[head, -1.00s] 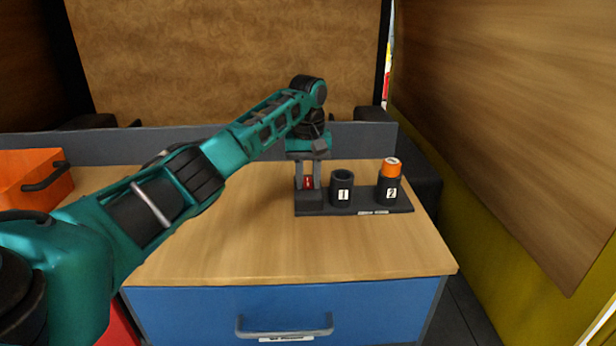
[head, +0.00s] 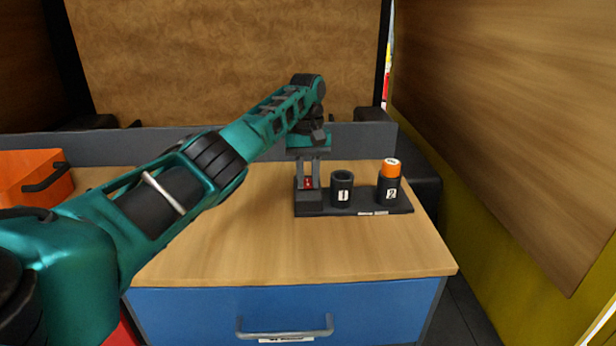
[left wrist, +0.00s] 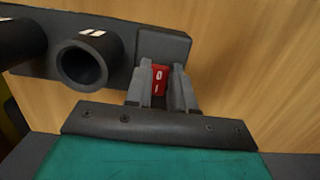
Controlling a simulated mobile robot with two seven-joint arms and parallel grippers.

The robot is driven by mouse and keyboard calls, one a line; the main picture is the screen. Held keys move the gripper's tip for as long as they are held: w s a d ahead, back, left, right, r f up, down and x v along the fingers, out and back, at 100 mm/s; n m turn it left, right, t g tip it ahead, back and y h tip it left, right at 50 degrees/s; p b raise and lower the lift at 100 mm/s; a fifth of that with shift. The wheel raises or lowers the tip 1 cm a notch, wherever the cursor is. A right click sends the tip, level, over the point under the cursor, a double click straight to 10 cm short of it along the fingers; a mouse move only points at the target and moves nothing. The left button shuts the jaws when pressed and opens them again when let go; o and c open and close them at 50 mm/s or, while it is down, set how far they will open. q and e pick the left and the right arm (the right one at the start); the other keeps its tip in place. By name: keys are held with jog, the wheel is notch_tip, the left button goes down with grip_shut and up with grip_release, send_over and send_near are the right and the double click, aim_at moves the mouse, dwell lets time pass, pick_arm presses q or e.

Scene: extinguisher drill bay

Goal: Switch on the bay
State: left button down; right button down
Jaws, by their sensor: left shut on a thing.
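A red rocker switch (head: 308,184) sits on a dark block at the left end of a black base (head: 362,208) on the wooden bench. In the left wrist view the red rocker (left wrist: 160,79) shows white O and I marks. My left gripper (head: 308,181) points down over the block, its two fingers closed on either side of the rocker. The fingers also show in the left wrist view (left wrist: 161,84). Beside the block stand an open black cup marked 1 (head: 342,190) and a black cup marked 2 (head: 388,191), which holds an orange-topped cylinder (head: 391,168). My right gripper is not in view.
An orange box (head: 30,176) with a dark handle stands at the bench's left. A blue drawer (head: 285,312) with a grey handle is below the bench top. A grey rail (head: 230,146) runs along the back. The front bench top (head: 290,250) is clear.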

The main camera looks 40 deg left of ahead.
aim_at(308, 181)
pick_arm(q)
jog(key=shift+a+r, duration=0.1)
jog(key=c, duration=1)
grip_release()
jog(key=shift+o, duration=0.2)
notch_tip(308, 181, up, 13)
jog(key=w+a, duration=0.1)
jog(key=shift+w, duration=0.15)
